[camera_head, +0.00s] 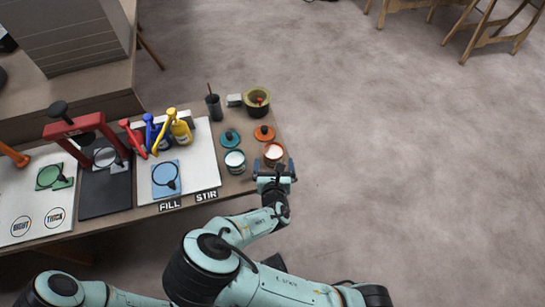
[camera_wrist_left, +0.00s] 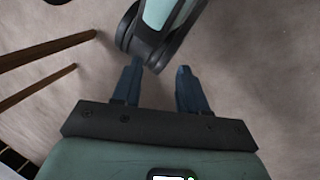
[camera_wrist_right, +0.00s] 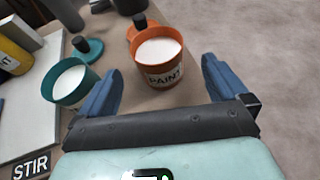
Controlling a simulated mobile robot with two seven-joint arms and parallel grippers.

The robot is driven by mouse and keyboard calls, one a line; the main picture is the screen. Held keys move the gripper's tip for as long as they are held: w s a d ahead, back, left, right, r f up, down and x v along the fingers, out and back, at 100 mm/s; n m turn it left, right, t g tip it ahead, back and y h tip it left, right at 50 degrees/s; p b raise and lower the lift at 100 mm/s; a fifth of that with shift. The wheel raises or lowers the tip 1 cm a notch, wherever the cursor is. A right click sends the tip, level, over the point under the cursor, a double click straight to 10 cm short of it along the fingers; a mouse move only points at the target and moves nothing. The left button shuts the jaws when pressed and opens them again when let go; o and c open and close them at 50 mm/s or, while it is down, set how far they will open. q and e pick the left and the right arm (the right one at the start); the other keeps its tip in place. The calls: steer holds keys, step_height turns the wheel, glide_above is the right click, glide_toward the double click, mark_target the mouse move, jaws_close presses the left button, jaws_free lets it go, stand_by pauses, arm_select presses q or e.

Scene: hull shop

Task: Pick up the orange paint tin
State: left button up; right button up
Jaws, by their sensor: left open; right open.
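The orange paint tin (camera_head: 273,153) stands open and upright near the right end of the table, with white paint inside. In the right wrist view the orange tin (camera_wrist_right: 161,62) shows a PAINT label and lies ahead of my right gripper (camera_wrist_right: 162,85), between the lines of its spread fingers. My right gripper (camera_head: 273,170) is open and empty, just in front of the tin; I cannot tell whether a finger touches it. My left gripper (camera_wrist_left: 160,80) is open and empty over the floor, away from the table.
A teal tin (camera_head: 235,161) stands just left of the orange tin. An orange lid (camera_head: 264,133) and a teal lid (camera_head: 229,139) lie behind them. A pot (camera_head: 257,102) and a dark cup (camera_head: 214,107) stand farther back. Open floor lies right of the table.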

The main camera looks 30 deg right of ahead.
mark_target(273, 147)
steer(key=shift+w+d+f, duration=0.25)
steer(key=shift+w+d, duration=0.05)
steer(key=shift+w, duration=0.2)
steer(key=b+x, duration=0.2)
steer(key=x, duration=0.2)
steer(key=shift+w+f, duration=0.15)
steer(key=shift+w, duration=0.1)
steer(key=shift+w+d, duration=0.15)
steer(key=shift+w, duration=0.1)
steer(key=c, duration=1.2)
arm_select(q)
steer(key=shift+t+y, duration=0.3)
steer(key=shift+t, duration=0.3)
steer(key=w+f, duration=0.1)
steer(key=w+a+f, duration=0.1)
steer(key=w, duration=0.1)
steer(key=shift+w+a+f, duration=0.35)
steer(key=shift+a+f, duration=0.05)
